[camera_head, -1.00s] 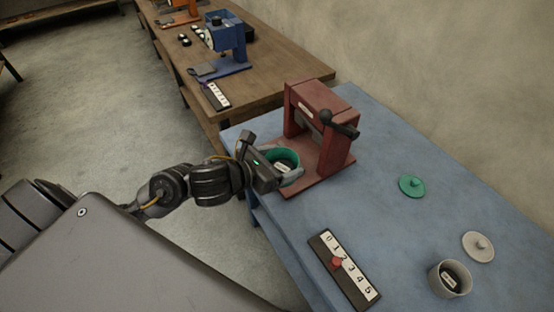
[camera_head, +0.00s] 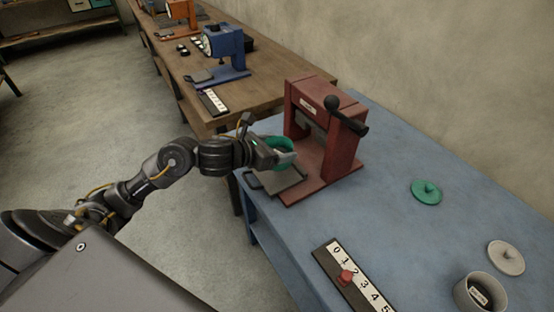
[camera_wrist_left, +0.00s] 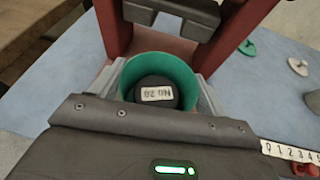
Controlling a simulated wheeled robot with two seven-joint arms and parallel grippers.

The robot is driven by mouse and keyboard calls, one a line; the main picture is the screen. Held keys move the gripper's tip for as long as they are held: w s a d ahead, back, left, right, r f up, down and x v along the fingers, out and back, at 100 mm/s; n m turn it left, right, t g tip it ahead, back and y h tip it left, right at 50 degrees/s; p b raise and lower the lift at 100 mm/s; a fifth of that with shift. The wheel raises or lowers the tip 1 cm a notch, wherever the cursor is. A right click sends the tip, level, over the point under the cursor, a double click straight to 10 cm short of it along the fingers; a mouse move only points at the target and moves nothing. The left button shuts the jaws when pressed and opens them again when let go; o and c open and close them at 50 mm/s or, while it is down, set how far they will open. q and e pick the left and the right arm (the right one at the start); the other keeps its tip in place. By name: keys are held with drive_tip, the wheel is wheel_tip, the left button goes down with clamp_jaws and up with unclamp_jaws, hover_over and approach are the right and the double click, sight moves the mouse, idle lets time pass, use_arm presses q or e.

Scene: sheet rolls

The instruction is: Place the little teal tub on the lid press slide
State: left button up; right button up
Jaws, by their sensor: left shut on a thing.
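The little teal tub (camera_head: 284,147) is held between the fingers of my left gripper (camera_head: 280,155), in front of the red lid press (camera_head: 318,128). In the left wrist view the tub (camera_wrist_left: 186,68) is gripped from both sides, with a dark content labelled with a number inside. The grey press slide (camera_head: 276,183), a flat plate with a handle at its left, shows below the gripper. The tub's base is hidden, so I cannot tell whether it touches the slide. My right gripper is not in view.
On the blue table (camera_head: 400,240) lie a teal lid (camera_head: 427,193), a grey lid (camera_head: 506,260), a grey tub (camera_head: 478,294) and a numbered scale (camera_head: 352,278) with a red marker. The press has a black lever (camera_head: 346,114). A blue press (camera_head: 226,50) stands on the wooden table behind.

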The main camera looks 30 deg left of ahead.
use_arm(q)
drive_tip(key=shift+w+a+f, duration=0.15)
drive_tip(key=shift+w+f, duration=0.15)
drive_tip(key=shift+f, duration=0.15)
drive_tip(key=shift+w+a+f, duration=0.1)
drive_tip(key=shift+w, duration=0.05)
drive_tip(key=f, duration=0.3)
drive_tip(key=shift+w+a+f, duration=0.15)
drive_tip(key=shift+w+f, duration=0.05)
drive_tip(key=shift+f, duration=0.15)
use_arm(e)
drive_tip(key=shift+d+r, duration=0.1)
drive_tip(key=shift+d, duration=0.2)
